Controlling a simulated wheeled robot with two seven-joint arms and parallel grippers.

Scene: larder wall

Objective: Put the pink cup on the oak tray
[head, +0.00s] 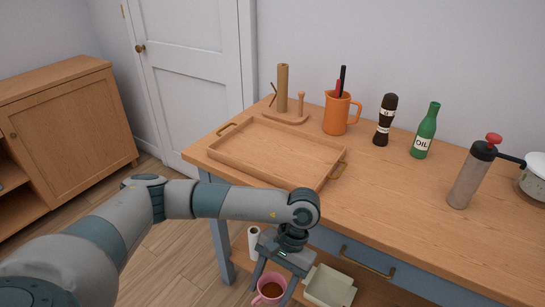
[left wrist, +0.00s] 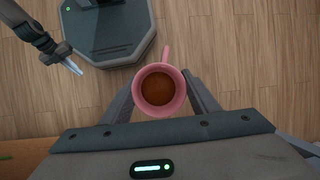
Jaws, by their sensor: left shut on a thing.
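The pink cup (head: 261,299) holds brown liquid and looks upright, in front of the table and below its top. My left gripper (head: 272,277) is shut on it. In the left wrist view the cup (left wrist: 160,111) sits between the two fingers of my left gripper (left wrist: 160,90), its handle pointing to the top of the picture. The oak tray (head: 275,152) lies empty on the left part of the tabletop, with a handle at each end. The tray is above and beyond the cup. My right gripper (left wrist: 74,68) shows small at the upper left of the wrist view.
Behind the tray stand a wooden roll holder (head: 283,92) and an orange jug (head: 337,113). A dark mill (head: 384,122), green oil bottle (head: 425,134) and red-topped grinder (head: 472,175) stand right. A cream bin (head: 328,286) and white roll (head: 254,243) are below the tabletop (head: 410,210).

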